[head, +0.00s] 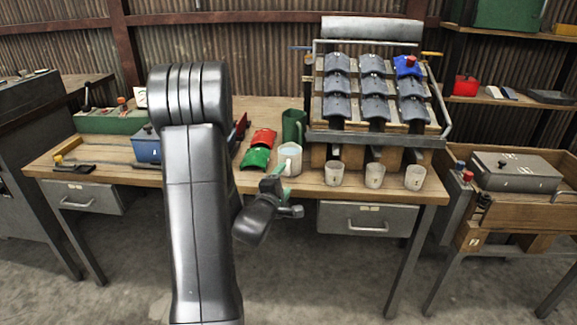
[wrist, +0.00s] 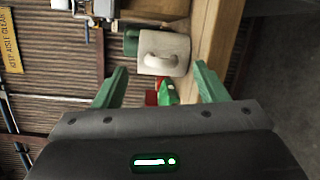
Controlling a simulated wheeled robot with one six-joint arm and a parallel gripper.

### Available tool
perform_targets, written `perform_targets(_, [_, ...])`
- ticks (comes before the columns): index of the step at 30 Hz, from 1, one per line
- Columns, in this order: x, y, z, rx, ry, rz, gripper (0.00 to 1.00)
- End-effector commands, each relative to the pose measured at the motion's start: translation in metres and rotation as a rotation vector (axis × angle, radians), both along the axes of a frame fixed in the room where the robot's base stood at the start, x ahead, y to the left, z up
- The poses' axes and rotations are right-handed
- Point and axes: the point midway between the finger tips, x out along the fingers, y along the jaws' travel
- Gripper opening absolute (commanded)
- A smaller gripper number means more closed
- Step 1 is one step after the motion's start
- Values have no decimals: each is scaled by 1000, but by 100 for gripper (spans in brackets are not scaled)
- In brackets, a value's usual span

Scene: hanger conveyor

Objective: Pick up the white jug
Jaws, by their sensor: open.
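The white jug (head: 290,160) stands upright near the front edge of the wooden table, left of the small cups. It also shows in the wrist view (wrist: 165,52), ahead of my gripper, with its handle facing the camera. My gripper (head: 281,191) is in front of the table, close to the jug in the head view. Its green fingers are spread in the wrist view (wrist: 160,72), with the jug seen beyond and between them. Nothing is held. In the head view, my gripper's tip overlaps the area just below the jug.
A green jug (head: 293,126) stands just behind the white one. A red tile (head: 263,138) and a green tile (head: 255,158) lie to its left. White cups (head: 334,174) and a sloped rack (head: 440,137) of grey tiles stand to its right. A blue box (head: 147,146) is farther left.

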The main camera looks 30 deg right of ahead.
Motion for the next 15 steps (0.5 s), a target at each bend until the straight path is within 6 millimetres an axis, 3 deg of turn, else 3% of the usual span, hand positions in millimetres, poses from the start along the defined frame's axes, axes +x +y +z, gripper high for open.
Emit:
perform_targets(5, [9, -7, -1, -1, -1, 0, 66])
perform_targets(15, [47, -30, -3, 0, 0, 0, 66])
